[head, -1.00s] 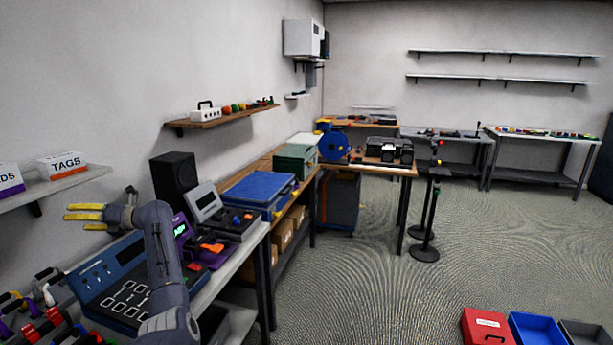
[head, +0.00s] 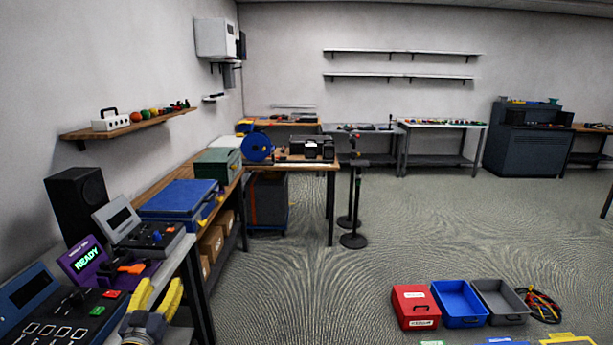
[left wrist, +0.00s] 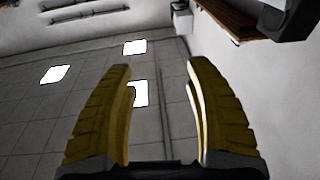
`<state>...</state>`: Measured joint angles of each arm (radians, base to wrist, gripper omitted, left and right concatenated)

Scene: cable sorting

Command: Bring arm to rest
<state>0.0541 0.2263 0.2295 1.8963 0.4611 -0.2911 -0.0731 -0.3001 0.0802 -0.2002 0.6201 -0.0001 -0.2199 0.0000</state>
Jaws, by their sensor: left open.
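My left gripper (head: 158,296) shows at the lower left of the head view, its two yellow fingers pointing up and apart, with nothing between them. It is in front of the workbench's right edge, beside the purple device with the READY screen (head: 86,259). In the left wrist view the two yellow fingers (left wrist: 164,85) are spread and empty, with the ceiling and its bright light panels behind them. My right gripper is in neither view.
A workbench with a dark control panel (head: 60,318) and a black speaker (head: 77,203) runs along the left wall. A red box (head: 415,306), a blue bin (head: 459,303), a grey bin (head: 500,301) and coiled cables (head: 542,305) sit at the lower right. The middle floor is clear.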

